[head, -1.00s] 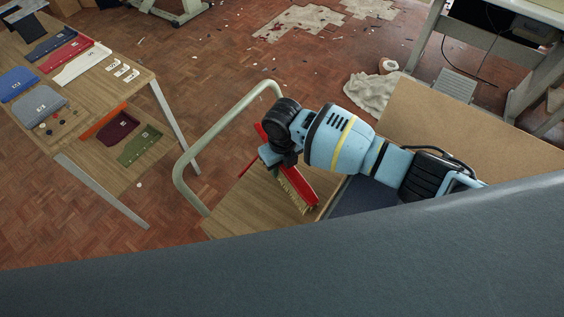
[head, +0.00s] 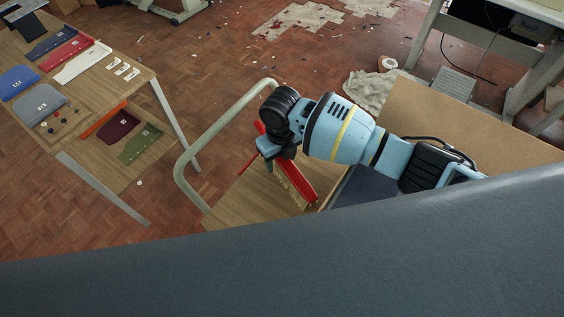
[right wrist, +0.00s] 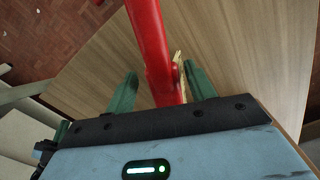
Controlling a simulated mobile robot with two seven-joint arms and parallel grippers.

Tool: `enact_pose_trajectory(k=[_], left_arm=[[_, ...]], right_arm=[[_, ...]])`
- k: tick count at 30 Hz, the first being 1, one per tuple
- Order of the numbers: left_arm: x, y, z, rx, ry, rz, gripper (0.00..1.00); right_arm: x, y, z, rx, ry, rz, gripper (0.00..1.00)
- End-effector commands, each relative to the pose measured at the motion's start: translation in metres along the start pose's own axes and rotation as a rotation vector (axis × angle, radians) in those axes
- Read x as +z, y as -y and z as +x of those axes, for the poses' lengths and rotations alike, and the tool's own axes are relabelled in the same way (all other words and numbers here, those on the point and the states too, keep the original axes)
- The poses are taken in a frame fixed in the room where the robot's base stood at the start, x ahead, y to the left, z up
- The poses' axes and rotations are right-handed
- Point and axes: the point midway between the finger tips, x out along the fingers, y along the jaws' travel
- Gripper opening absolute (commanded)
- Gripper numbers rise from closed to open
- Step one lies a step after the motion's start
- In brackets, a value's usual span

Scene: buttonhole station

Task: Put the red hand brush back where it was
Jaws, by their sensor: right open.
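The red hand brush (head: 301,183) lies on a wooden top (head: 240,205) in the middle of the head view, its pale bristles showing along one side. My right gripper (head: 270,163) is over the handle part of the brush. In the right wrist view the red brush (right wrist: 151,45) runs between the two green fingers of my right gripper (right wrist: 161,75), with a gap beside it. The fingers are apart and not closed on it. The wrist hides part of the brush in the head view. My left gripper is not in view.
A pale green tube rail (head: 222,128) curves up beside the wooden top, close to my right gripper. A table (head: 138,83) with coloured pieces stands at the left. A brown board (head: 450,125) lies to the right. Open parquet floor (head: 225,65) has scattered debris.

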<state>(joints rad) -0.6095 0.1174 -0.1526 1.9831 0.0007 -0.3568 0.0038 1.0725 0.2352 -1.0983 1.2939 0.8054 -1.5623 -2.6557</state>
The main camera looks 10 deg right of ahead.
Motion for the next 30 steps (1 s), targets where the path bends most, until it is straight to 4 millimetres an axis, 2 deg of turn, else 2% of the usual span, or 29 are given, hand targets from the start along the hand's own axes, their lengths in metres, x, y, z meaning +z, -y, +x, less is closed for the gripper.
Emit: enact_pose_trajectory(k=[1,6,13,19,30], left_arm=[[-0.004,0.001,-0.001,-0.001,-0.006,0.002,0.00],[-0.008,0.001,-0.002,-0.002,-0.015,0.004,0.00],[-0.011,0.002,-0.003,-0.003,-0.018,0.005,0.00],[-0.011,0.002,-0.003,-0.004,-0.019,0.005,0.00],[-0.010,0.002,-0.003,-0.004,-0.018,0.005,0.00]], right_arm=[[0.001,0.001,-0.013,-0.004,0.005,-0.002,0.54],[0.001,0.002,-0.051,-0.006,0.007,0.000,0.54],[0.001,0.002,-0.087,-0.005,0.005,0.002,0.54],[0.001,0.003,-0.100,-0.006,0.002,0.003,0.54],[0.001,0.002,-0.102,-0.004,0.004,0.004,0.54]])
